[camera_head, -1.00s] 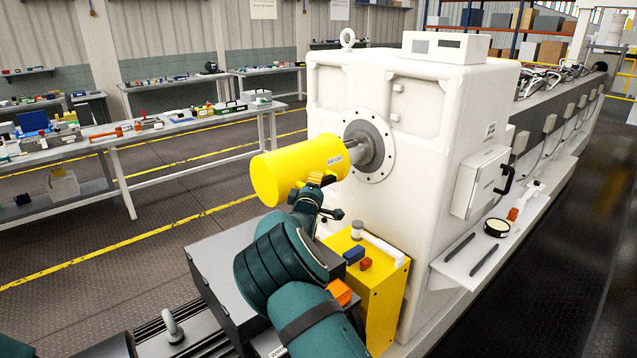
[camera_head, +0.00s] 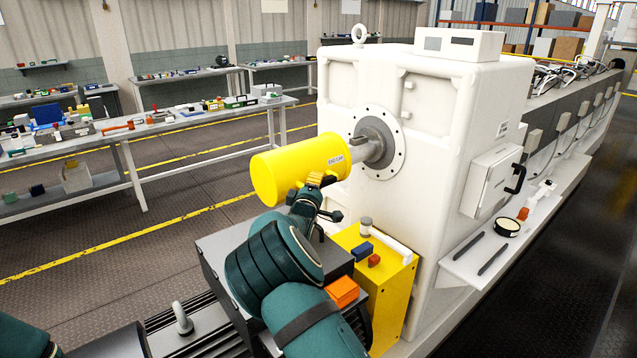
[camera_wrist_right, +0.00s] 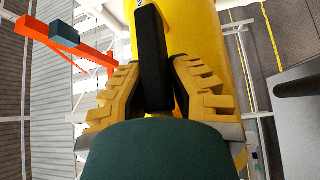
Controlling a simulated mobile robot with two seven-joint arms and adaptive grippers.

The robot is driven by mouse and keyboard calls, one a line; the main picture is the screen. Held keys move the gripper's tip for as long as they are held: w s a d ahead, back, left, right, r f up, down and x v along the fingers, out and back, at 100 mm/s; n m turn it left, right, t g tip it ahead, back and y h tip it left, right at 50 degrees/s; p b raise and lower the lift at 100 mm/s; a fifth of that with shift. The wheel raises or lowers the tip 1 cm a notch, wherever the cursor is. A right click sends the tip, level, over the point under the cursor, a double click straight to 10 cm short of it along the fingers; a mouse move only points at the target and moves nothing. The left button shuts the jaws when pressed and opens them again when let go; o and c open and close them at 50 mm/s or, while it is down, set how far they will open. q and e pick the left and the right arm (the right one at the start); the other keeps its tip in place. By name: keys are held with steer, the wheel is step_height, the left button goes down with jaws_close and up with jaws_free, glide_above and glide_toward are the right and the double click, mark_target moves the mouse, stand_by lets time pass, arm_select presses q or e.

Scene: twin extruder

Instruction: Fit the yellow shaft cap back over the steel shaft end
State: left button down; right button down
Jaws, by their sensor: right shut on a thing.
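The yellow shaft cap (camera_head: 298,170), a labelled cylinder, lies roughly sideways in front of the white machine. Its right end is at the steel shaft (camera_head: 372,150), which sticks out of a round bolted flange (camera_head: 396,150). A length of shaft shows between cap and flange; I cannot tell whether the shaft tip is inside the cap. My right gripper (camera_head: 318,183) is below the cap. In the wrist view its yellow fingers are shut on the cap's black handle (camera_wrist_right: 153,60), with the cap body (camera_wrist_right: 205,35) beyond. My left gripper is not in view.
The white machine housing (camera_head: 430,220) stands right of the cap. Below the arm are a yellow box (camera_head: 395,300) with small items on top and a dark grey block (camera_head: 215,250). A side shelf (camera_head: 465,268) holds tools. Open floor and workbenches (camera_head: 190,128) lie left.

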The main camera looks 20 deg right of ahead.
steer(key=shift+s+a+r, duration=0.1)
steer(key=shift+s+a, duration=0.1)
steer(key=shift+a, duration=0.25)
steer(key=shift+s+a, duration=0.15)
steer(key=shift+a, duration=0.3)
steer(key=shift+r+m, duration=0.15)
steer(key=shift+m, duration=0.15)
steer(key=shift+f, duration=0.2)
stand_by(1.6)
